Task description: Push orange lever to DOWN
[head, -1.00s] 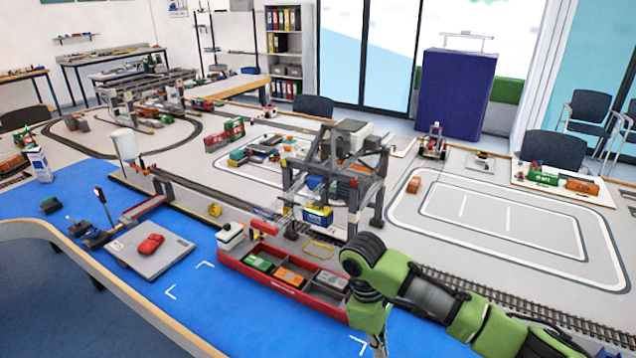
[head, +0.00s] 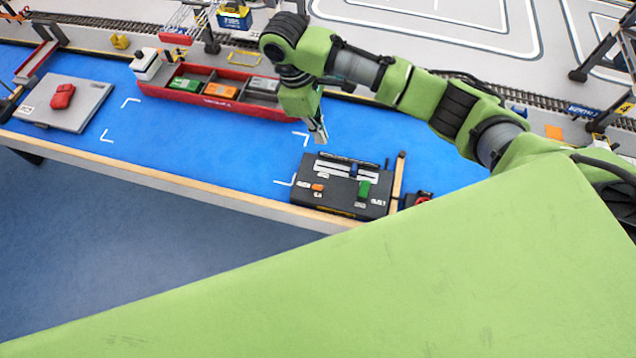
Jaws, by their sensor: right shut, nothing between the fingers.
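A dark control box (head: 342,187) lies on the blue mat near the table's front edge. The small orange lever (head: 318,187) is on the left part of its top face. A green lever (head: 364,189) is on the right part. The lever labels are too small to read. My right gripper (head: 320,136) is shut and empty, pointing down above the mat just behind the box's left part, apart from the orange lever. My left gripper is out of view.
A red tray boat (head: 150,90) with several small containers lies left of my right gripper. The blue mat (head: 220,150) between is clear.

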